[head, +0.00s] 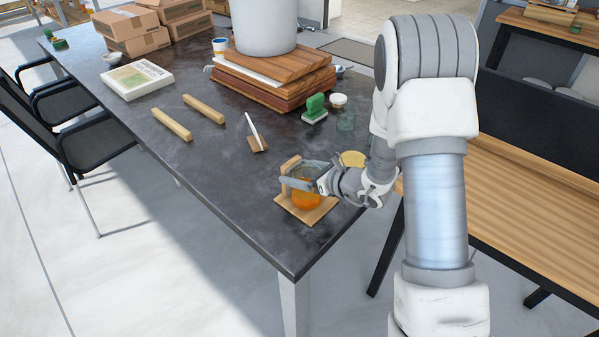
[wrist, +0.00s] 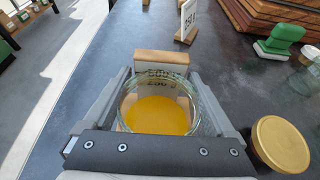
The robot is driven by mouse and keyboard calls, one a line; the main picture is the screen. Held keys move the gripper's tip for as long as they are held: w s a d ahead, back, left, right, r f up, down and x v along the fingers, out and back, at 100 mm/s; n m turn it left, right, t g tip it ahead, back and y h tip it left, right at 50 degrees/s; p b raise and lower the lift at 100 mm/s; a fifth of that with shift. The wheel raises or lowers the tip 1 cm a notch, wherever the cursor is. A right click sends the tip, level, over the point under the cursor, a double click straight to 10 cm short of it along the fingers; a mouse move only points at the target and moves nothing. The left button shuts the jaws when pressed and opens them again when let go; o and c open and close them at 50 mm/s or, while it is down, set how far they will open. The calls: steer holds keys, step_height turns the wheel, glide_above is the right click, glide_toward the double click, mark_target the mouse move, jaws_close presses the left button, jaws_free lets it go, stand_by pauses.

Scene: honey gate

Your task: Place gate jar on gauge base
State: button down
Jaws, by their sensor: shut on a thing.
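The gate jar (head: 306,198) is clear glass with orange honey in its lower part. My gripper (head: 306,180) is shut on it, with one grey finger on each side, and the wrist view shows the open jar (wrist: 160,115) upright between the fingers. The gauge base (head: 288,207) is a light wooden plate with an upright block at its far side, near the table's front corner. In the wrist view the block (wrist: 162,57) stands just beyond the jar, with dark marks seen through the glass. The jar is over the plate; I cannot tell whether it touches it.
A gold lid (wrist: 280,144) lies right of my gripper. A small card on a wooden stand (head: 256,135) is beyond the base. A green-handled tool (head: 315,108), an empty glass (head: 346,120) and stacked wooden frames (head: 270,90) stand farther back. The table (head: 215,165) is clear left of the base.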

jaws_free()
